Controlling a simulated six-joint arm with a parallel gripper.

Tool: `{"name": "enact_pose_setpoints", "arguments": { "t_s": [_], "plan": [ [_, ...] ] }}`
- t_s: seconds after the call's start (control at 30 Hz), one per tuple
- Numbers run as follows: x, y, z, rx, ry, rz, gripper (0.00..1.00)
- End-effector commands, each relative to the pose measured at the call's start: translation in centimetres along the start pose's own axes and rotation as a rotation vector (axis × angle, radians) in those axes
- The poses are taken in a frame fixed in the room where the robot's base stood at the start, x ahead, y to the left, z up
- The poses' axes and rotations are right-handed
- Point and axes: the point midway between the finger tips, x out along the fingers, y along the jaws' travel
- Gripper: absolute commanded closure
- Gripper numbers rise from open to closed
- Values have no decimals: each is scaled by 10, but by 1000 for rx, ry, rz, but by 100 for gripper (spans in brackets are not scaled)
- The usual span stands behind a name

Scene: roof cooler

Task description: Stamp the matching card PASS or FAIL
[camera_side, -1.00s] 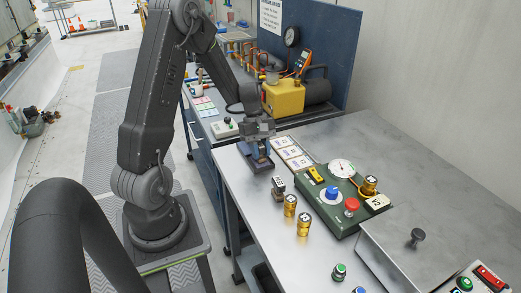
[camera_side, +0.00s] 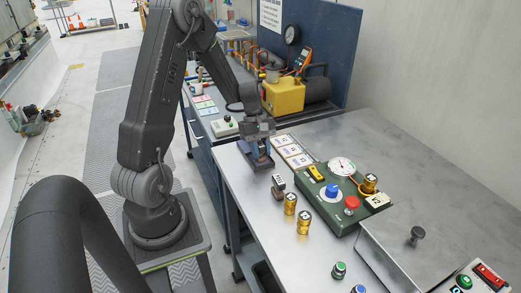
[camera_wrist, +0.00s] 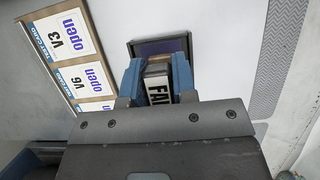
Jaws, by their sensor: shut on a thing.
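My gripper (camera_side: 259,152) is shut on a stamp with a light label reading FAIL (camera_wrist: 160,92), held between its blue fingers (camera_wrist: 131,80). The stamp is over a dark-framed purple ink pad (camera_wrist: 158,46); whether its face touches the pad is hidden. Beside the pad lie test cards: a V3 card marked open (camera_wrist: 65,38), a V6 card marked open (camera_wrist: 84,80) and a third, partly covered one (camera_wrist: 93,107). The row of cards also shows in the side view (camera_side: 292,150). Another small dark stamp with a light label (camera_side: 278,184) stands apart on the bench, in front of my gripper.
A green test fixture (camera_side: 342,208) with a gauge (camera_side: 341,167), blue knob, red button and a brass valve stands right of the cards. Two brass valves (camera_side: 303,222) stand on the bench. A yellow pump (camera_side: 284,97) is behind. A grey box (camera_side: 425,250) is at front right.

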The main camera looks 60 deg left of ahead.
Motion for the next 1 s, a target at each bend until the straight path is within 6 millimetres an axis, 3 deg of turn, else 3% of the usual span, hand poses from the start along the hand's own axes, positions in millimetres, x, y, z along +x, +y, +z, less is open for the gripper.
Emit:
{"name": "enact_pose_setpoints", "arguments": {
  "t_s": [0.37,1.0],
  "plan": [
    [-2,0,1,1,2,-1,98],
    [-58,0,24,1,3,2,98]
  ]
}}
